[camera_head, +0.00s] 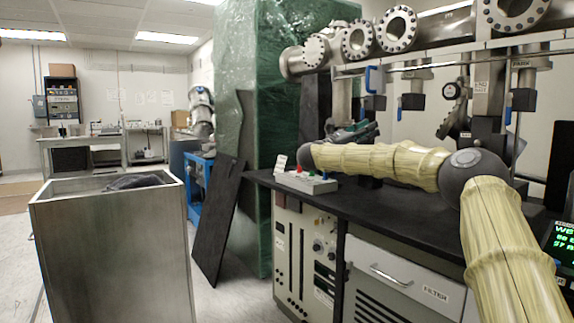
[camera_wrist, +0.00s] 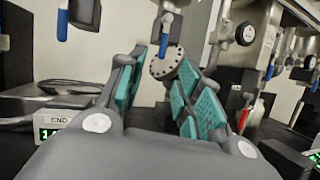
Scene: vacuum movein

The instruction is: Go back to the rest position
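My gripper (camera_wrist: 163,62) is open in the wrist view, with teal pads on its two fingers. Nothing is held between them; a round bolted flange (camera_wrist: 174,62) shows behind the gap. In the head view my arm, in a pale yellow sleeve, reaches left over the black bench (camera_head: 410,200). My gripper (camera_head: 355,132) there is small and dark, partly hidden behind the arm, above the bench and near the hanging valves.
Blue-handled valves (camera_head: 372,80) and flanged pipes (camera_head: 397,30) hang over the bench. A box with coloured buttons (camera_head: 305,182) sits at its left end. A metal bin (camera_head: 110,240) stands at left. A green wrapped cabinet (camera_head: 285,110) stands behind. Floor shows between bin and bench.

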